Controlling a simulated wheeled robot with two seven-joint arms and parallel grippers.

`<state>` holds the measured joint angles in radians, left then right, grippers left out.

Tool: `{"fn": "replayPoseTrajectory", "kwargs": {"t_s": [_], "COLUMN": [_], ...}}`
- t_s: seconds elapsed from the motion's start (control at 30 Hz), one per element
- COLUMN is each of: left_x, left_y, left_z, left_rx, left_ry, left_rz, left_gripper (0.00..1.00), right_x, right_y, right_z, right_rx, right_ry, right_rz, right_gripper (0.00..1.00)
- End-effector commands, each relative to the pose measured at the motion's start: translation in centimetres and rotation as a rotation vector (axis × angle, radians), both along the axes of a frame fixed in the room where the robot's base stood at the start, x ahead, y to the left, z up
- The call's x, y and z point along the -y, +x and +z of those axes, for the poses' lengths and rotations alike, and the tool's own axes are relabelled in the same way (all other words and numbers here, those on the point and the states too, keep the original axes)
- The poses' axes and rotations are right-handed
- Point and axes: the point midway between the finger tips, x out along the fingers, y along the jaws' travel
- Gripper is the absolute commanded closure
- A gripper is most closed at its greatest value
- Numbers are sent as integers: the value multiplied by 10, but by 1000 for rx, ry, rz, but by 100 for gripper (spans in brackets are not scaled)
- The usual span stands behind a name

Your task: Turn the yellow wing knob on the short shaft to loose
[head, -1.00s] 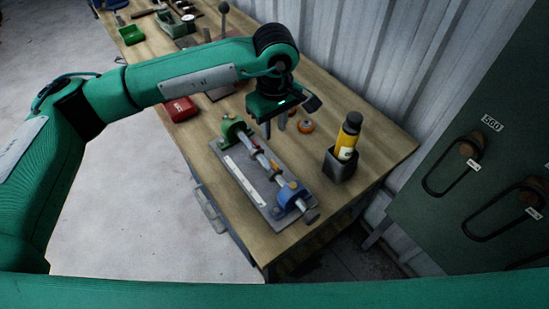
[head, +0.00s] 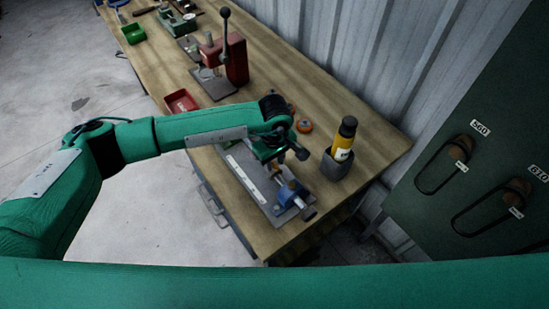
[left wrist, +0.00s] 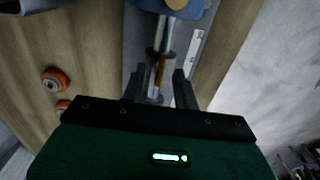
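The fixture plate (head: 247,178) lies on the bench and carries the shaft and a blue block (head: 287,197). In the left wrist view, a narrow orange-yellow wing knob (left wrist: 159,72) stands on the metal shaft (left wrist: 166,38), seen nearly edge-on. My left gripper (left wrist: 160,80) is open, fingers pointing down at the shaft, with the knob between or just beyond the fingertips; contact cannot be told. A yellow knob also tops the blue block (left wrist: 177,3). In the head view my left gripper (head: 278,168) covers the shaft's middle, and my arm hides the green block. My right gripper is not in view.
A holder (head: 335,166) with a yellow-and-black bottle (head: 343,140) stands close right of my gripper. A red tray (head: 181,101) and red lever press (head: 235,58) stand further back. The bench's front corner is clear.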

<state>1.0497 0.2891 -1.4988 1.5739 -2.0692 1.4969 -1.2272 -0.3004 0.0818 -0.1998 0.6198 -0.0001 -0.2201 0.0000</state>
Motion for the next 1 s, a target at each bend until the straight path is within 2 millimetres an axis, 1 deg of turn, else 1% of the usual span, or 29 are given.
{"fn": "replayPoseTrajectory", "kwargs": {"t_s": [0.13,0.2,0.3,0.53,0.67,0.87,1.0], "left_x": [0,0,0,0,0,1,1], "left_y": [0,0,0,0,0,0,1], "left_z": [0,0,0,0,-2,-5,-7], "left_rx": [0,-1,-1,-1,0,2,4], "left_ry": [0,-1,-1,-1,-1,-1,-2], "left_rz": [0,0,0,5,29,124,232], "left_gripper": [70,84,100,100,100,100,100], "right_x": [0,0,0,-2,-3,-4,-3], "right_y": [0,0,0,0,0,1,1], "right_z": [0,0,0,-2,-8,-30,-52], "right_rx": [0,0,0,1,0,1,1], "right_ry": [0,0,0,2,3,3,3], "right_rz": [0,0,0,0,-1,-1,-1], "right_gripper": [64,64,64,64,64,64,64]}}
